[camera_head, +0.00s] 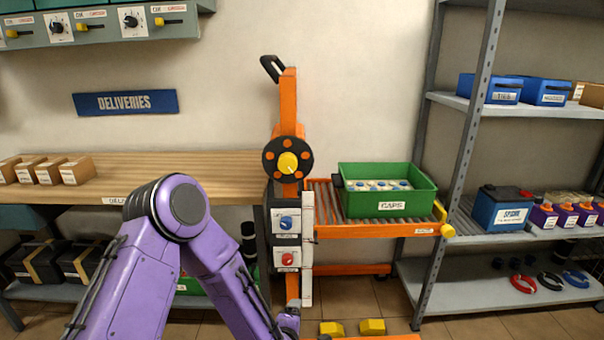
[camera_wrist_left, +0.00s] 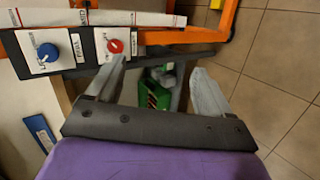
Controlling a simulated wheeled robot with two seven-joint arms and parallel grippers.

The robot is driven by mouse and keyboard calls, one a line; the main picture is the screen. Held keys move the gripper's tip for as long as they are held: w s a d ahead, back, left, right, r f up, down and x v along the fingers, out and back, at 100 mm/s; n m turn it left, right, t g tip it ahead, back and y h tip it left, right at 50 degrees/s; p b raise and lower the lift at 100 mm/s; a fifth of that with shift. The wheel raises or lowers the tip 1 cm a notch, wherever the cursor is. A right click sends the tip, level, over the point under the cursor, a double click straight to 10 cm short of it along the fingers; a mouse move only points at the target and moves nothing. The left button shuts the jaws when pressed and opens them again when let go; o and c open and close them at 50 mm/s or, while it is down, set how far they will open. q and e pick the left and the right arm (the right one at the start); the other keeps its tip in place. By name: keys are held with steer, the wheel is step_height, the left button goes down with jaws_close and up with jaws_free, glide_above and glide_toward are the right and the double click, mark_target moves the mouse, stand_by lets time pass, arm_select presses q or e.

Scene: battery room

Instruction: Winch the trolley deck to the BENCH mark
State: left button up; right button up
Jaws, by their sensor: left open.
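The orange trolley has an upright post (camera_head: 288,100) with a dark winch wheel (camera_head: 287,160) with a yellow hub. A green CAPS crate (camera_head: 390,208) sits on the deck. A control panel below the wheel has a blue knob (camera_head: 287,222) and a red knob (camera_head: 287,259); the wrist view shows the blue knob (camera_wrist_left: 48,52) and red knob (camera_wrist_left: 115,46). A white strip (camera_wrist_left: 95,18) runs beside them; its marks are unreadable. My left gripper (camera_wrist_left: 160,82) is open and empty, one finger near the red knob's plate.
A wooden bench (camera_head: 150,177) with small boxes stands left under a DELIVERIES sign (camera_head: 125,102). A grey shelf rack (camera_head: 470,270) with batteries and tools stands right. Yellow blocks (camera_head: 345,327) are low in front of the trolley. Tiled floor (camera_wrist_left: 265,75) shows beside the gripper.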

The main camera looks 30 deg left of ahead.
arm_select(q)
steer(key=w+a+r+n+t+y, duration=0.25)
steer(key=w+r+n, duration=0.45)
steer(key=r, duration=0.5)
steer(key=n+t+y, duration=0.2)
steer(key=n+y, duration=0.1)
steer(key=n, duration=1)
glide_toward(287, 168)
steer(key=p+x, duration=0.1)
steer(key=x, duration=0.8)
steer(key=shift+w+a+r+p, duration=0.1)
steer(key=shift+w+r+p, duration=0.05)
steer(key=shift+p, duration=0.15)
steer(key=shift+w+a, duration=0.15)
steer(key=shift+w, duration=0.25)
steer(key=c, duration=1)
steer(key=shift+o, duration=0.2)
steer(key=shift+m, duration=0.3)
